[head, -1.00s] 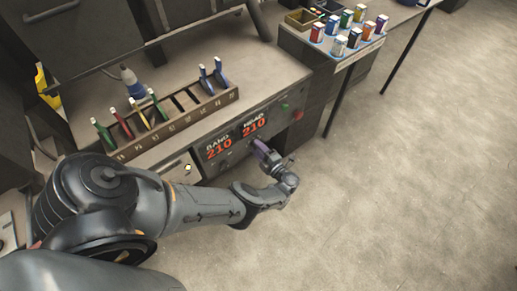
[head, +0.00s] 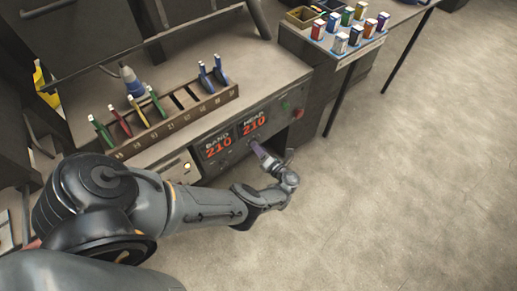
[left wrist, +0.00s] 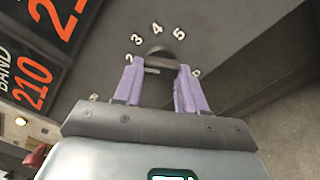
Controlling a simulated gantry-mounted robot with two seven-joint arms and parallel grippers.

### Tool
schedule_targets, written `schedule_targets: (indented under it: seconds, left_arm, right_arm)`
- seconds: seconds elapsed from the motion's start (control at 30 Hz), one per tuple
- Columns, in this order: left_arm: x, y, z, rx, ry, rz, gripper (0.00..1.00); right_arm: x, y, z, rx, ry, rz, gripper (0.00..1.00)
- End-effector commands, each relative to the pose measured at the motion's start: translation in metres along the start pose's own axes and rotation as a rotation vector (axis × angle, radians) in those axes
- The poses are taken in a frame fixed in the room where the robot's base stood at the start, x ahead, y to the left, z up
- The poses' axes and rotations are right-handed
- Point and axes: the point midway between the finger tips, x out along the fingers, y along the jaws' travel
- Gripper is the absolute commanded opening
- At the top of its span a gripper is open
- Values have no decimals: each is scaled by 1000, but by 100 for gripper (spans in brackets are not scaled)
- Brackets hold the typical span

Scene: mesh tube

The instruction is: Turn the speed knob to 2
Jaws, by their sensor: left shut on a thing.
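The speed knob (left wrist: 163,62) is a dark knob on the grey front panel, ringed by white digits 2 to 6 in the left wrist view. My left gripper (left wrist: 157,71) has its two purple fingers on either side of the knob and is shut on it. A small light mark shows on the knob near the left finger, on the side of the 2; I cannot tell exactly which digit it points at. In the head view the left gripper (head: 259,151) reaches the panel below the red displays, and the knob is hidden. My right gripper is not in view.
Red displays marked BAND and HEAD (head: 252,123) both read 210. A green and a red button sit to their right. A slotted rack (head: 180,120) with coloured tools lies on the machine top. Open floor (head: 400,200) lies to the right.

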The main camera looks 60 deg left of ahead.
Motion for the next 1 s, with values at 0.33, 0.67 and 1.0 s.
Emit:
schedule_targets:
  seconds: [0.33,0.67,1.0]
  left_arm:
    - [0,-1,0,-119,0,-1,10]
    - [0,-1,0,-135,0,-1,10]
    - [0,-1,0,-134,0,0,66]
  right_arm:
    - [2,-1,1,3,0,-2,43]
    - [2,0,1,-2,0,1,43]
    - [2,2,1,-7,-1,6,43]
